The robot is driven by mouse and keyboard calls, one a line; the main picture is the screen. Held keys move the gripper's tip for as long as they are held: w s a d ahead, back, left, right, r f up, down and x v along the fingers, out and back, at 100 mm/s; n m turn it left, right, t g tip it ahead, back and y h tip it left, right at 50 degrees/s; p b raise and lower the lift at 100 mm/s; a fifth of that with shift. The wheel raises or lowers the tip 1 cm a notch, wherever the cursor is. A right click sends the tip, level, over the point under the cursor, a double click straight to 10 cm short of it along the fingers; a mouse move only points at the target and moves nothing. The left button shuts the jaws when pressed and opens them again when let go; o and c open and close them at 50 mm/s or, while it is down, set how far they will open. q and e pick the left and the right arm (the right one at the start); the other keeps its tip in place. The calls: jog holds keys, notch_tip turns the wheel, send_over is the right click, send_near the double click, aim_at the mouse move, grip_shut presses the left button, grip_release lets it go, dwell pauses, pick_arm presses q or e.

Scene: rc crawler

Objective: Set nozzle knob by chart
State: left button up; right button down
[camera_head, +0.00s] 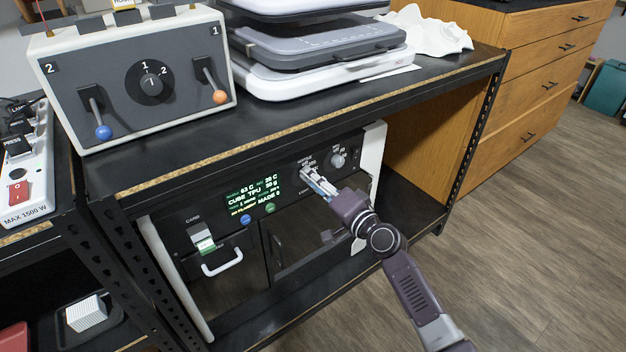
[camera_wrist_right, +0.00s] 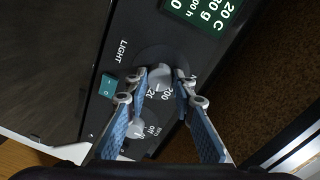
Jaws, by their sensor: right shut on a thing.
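The printer (camera_head: 290,225) stands on the shelf under the black bench top. Its dark front panel has a lit green display (camera_head: 253,196) that reads "CUBE TPU" and "MADE 0". The nozzle knob is at my right gripper (camera_head: 317,184), which reaches in from the lower right. In the right wrist view the grey nozzle knob (camera_wrist_right: 158,76) sits between the fingertips, with "200" and other temperature marks beside it. My right gripper (camera_wrist_right: 160,88) is shut on this knob. The bed knob (camera_head: 338,160) is to its right; in the wrist view it (camera_wrist_right: 134,129) sits near "off". My left gripper is out of view.
A grey control box (camera_head: 130,75) with levers and a dial stands on the bench top. A teal light switch (camera_wrist_right: 107,87) is close to one finger. Wooden drawers (camera_head: 550,80) stand at right.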

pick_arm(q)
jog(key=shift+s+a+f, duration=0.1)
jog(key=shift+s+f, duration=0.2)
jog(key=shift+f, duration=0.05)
pick_arm(e)
jog(key=shift+f+m, duration=0.1)
jog(key=shift+m, duration=0.9)
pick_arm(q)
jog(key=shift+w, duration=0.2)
pick_arm(e)
jog(key=c, duration=1.6)
grip_release()
jog(key=v, duration=1.2)
jog(key=shift+d, duration=0.1)
